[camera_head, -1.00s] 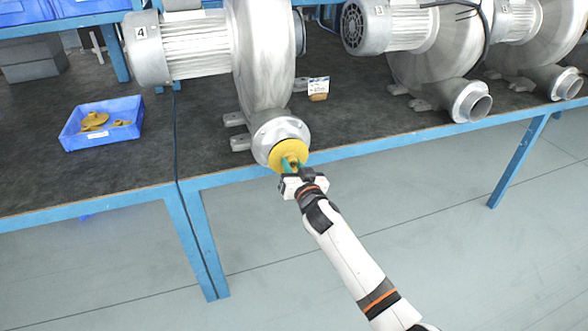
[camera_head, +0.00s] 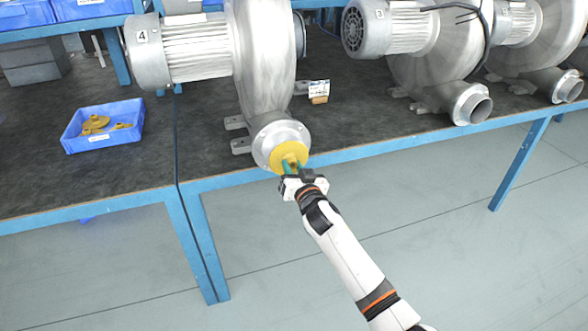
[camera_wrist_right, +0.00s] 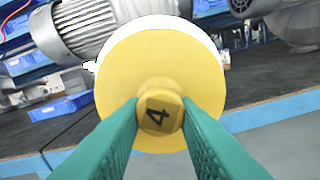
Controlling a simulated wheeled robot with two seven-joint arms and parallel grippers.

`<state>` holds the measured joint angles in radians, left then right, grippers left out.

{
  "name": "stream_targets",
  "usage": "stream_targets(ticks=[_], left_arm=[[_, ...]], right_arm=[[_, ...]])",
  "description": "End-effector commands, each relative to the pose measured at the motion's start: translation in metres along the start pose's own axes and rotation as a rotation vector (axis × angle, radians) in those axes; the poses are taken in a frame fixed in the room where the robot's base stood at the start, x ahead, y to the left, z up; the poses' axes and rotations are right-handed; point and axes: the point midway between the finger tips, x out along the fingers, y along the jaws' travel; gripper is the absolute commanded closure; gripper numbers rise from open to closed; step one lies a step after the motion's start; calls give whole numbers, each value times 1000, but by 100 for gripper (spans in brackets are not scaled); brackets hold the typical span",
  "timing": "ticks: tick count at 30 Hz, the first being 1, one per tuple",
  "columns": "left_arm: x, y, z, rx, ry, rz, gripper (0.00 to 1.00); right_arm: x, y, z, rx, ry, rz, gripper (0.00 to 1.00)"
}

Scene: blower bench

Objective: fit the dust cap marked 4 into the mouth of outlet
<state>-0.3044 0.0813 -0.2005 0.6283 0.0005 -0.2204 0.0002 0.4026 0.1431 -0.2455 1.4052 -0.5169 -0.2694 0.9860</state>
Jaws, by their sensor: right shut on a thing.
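The yellow dust cap (camera_head: 288,153) is a round disc with a knob. In the right wrist view the dust cap (camera_wrist_right: 168,65) shows a 4 on its knob. My right gripper (camera_head: 291,167) has its green fingers shut on that knob; the fingers (camera_wrist_right: 160,118) also show in the wrist view. The cap faces the outlet (camera_head: 270,138) of the blower marked 4 (camera_head: 262,60) and covers part of its mouth. I cannot tell whether the cap is seated or just in front of it. My left gripper is not in view.
A blue bin (camera_head: 102,124) with yellow caps stands on the bench at left. A blower marked 3 (camera_head: 420,50) stands at right, its outlet (camera_head: 474,105) open. A small card with a tan block (camera_head: 319,92) sits behind the outlet. The blue bench edge (camera_head: 240,180) runs below.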

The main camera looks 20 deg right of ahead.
Motion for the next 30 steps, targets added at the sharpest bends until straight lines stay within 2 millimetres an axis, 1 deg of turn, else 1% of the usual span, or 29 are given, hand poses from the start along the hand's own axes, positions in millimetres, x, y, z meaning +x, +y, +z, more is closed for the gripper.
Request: stream_targets(ticks=[12,13,15,17,30], left_arm=[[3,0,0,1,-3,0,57],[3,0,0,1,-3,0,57],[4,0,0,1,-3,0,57],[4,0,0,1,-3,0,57],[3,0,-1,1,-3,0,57]], right_arm=[[4,-1,-1,-1,-2,-1,95],[4,-1,-1,-1,-2,-1,68],[4,-1,-2,-1,-2,-1,56],[3,-1,-2,-1,-2,-1,47],[3,-2,-3,-1,1,0,47]])
